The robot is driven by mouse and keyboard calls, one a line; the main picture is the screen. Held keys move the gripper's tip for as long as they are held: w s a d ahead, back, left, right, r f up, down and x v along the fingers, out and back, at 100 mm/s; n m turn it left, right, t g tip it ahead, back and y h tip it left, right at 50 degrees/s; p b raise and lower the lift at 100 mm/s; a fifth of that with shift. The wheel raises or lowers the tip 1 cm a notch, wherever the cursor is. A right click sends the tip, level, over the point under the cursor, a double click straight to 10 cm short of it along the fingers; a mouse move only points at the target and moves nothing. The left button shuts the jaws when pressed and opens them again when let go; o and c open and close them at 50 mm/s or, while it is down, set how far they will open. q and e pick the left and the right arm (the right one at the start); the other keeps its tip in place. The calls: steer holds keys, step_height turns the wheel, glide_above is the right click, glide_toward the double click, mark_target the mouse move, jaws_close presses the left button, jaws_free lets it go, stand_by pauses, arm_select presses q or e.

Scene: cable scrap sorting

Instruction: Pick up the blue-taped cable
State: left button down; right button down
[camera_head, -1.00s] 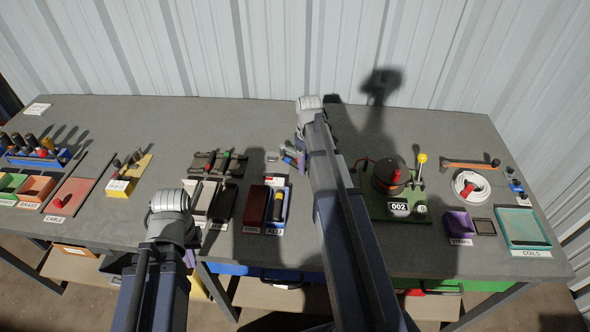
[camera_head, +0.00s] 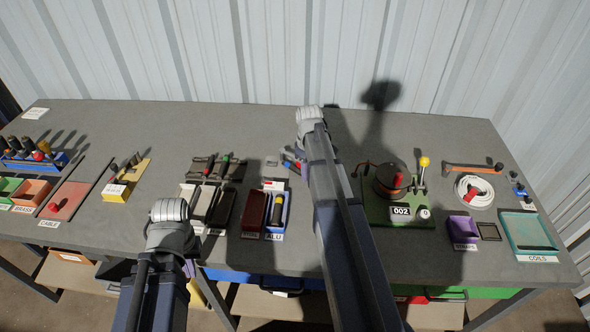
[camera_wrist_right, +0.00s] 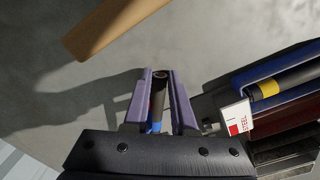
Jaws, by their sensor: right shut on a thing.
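The blue-taped cable (camera_wrist_right: 157,104) is a short dark piece with a blue band near its lower end in the right wrist view. My right gripper (camera_wrist_right: 160,76) is shut on it, with a purple finger on each side. In the head view my right arm hides most of this gripper, and small blue and red parts (camera_head: 292,158) show beside the arm. My left gripper (camera_head: 189,268) is low at the table's front edge, mostly hidden behind its own wrist. Its fingers are too hidden to tell their opening.
A blue ALU bin (camera_head: 286,208) holding a black-and-yellow piece and a dark red bin (camera_head: 255,213) stand left of my right arm. A green-based reel stand (camera_head: 380,210) is to its right. A tan bar (camera_wrist_right: 112,27) shows in the wrist view.

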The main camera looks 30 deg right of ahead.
stand_by(0.4)
steer(key=shift+s+r+p, duration=0.2)
steer(key=shift+r+p, duration=0.1)
steer(key=s+d+r+p, duration=0.2)
steer(key=s+r+p, duration=0.5)
steer(key=s, duration=0.6)
steer(key=shift+s+r, duration=0.2)
steer(key=shift+s, duration=0.05)
steer(key=shift+a, duration=0.1)
